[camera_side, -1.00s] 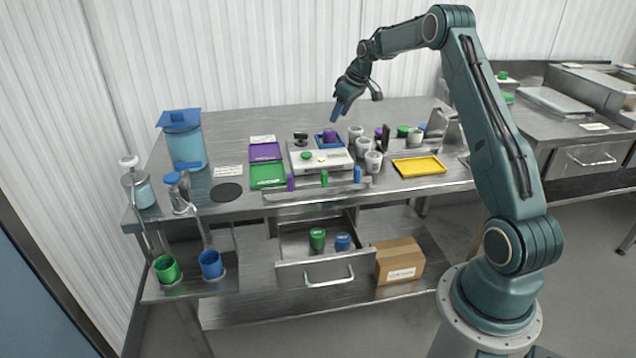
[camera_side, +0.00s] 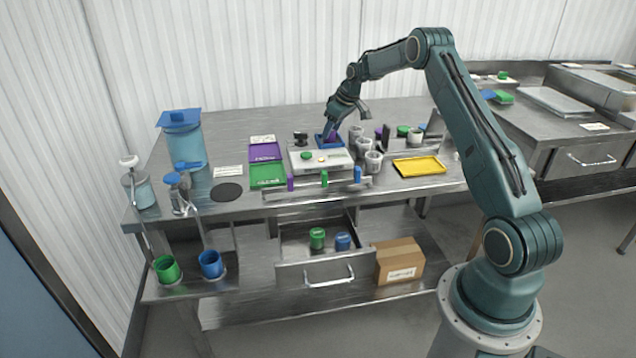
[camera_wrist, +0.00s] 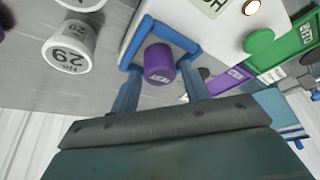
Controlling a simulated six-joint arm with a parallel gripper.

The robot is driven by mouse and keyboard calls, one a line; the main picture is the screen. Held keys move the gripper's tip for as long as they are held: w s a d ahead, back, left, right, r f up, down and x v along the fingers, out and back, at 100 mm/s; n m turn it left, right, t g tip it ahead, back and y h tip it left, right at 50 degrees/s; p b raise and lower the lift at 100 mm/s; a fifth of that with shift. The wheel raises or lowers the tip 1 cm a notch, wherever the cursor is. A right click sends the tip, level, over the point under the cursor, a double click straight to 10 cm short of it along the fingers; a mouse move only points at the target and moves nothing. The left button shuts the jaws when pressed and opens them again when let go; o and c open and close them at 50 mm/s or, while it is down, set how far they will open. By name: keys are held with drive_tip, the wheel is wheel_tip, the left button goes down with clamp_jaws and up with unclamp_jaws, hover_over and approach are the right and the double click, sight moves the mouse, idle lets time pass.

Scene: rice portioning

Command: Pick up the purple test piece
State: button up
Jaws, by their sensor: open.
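The purple test piece (camera_wrist: 159,62) is a short cylinder with a pale label. It stands inside a blue square frame (camera_wrist: 165,31) at the edge of the white scale-like device (camera_side: 321,160). In the side view the piece (camera_side: 332,135) is partly hidden by my gripper (camera_side: 328,135). In the wrist view my gripper (camera_wrist: 160,80) is open, its two blue fingers spread on either side of the piece. The fingertips reach the blue frame's near side; whether they touch the piece cannot be told.
White numbered cups (camera_wrist: 70,50) stand close beside the frame. A green button-like disc (camera_wrist: 259,41) sits on the device. Purple (camera_side: 265,152) and green trays (camera_side: 267,174) lie to its left, a yellow tray (camera_side: 420,166) to its right.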

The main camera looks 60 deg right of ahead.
drive_tip(key=shift+w+f, duration=0.25)
drive_tip(key=shift+f, duration=0.25)
drive_tip(key=c, duration=0.8)
drive_tip(key=shift+r, duration=0.1)
drive_tip(key=shift+c, duration=0.2)
wheel_tip(320, 180, up, 10)
idle(0.6)
